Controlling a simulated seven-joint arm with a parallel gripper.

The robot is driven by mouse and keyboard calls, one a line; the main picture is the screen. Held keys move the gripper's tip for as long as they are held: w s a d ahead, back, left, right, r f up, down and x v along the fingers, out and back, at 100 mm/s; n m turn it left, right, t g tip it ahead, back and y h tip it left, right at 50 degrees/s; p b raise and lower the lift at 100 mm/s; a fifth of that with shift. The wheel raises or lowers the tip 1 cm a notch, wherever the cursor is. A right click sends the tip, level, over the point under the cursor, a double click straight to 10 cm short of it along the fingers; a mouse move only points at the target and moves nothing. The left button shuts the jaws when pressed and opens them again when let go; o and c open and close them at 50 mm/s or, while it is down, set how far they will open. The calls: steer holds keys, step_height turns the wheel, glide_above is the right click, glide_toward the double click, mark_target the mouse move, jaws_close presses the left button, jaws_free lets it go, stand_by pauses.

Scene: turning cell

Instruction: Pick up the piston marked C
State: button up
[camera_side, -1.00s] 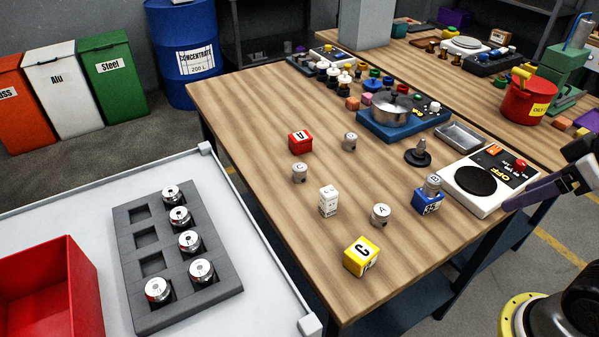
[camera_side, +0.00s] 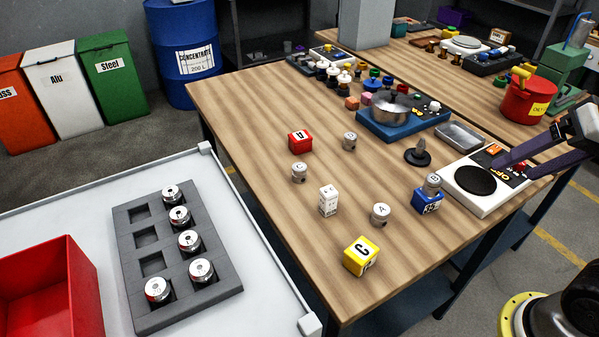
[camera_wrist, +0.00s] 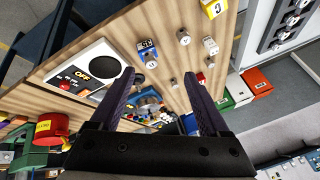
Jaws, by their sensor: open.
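The piston marked C (camera_side: 299,172) is a small grey cylinder standing on the wooden bench, left of centre in the side view. In the wrist view it appears as a small grey piston (camera_wrist: 211,64), its letter too small to read. Piston A (camera_side: 380,213) stands nearer the front, piston B (camera_side: 432,182) sits on a blue box, and another grey piston (camera_side: 349,141) stands behind C, its letter unclear. My gripper (camera_side: 511,168) is open and empty above the bench's right side, near the white scale, well apart from C. Its purple fingers (camera_wrist: 160,76) spread in the wrist view.
A red block (camera_side: 300,141) stands just behind C and a white block (camera_side: 328,201) in front. A yellow block (camera_side: 361,256), a blue box (camera_side: 427,203), a dark stand (camera_side: 418,157) and a white scale (camera_side: 487,202) are also on the bench. A grey rack (camera_side: 150,317) holds several pistons.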

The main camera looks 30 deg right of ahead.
steer(key=w+a+r+m+y, duration=0.1)
steer(key=w+a+r+m, duration=0.1)
steer(key=w+r+m, duration=0.3)
steer(key=m+g+y, duration=0.3)
steer(key=m+g, duration=0.2)
steer(key=m, duration=0.4)
glide_above(299, 166)
steer(key=s+d, duration=0.1)
steer(key=d, duration=0.1)
step_height(299, 166, down, 22)
steer(key=shift+r, duration=0.25)
steer(key=shift+x, duration=2.95)
steer(key=shift+w, duration=0.2)
jaws_close()
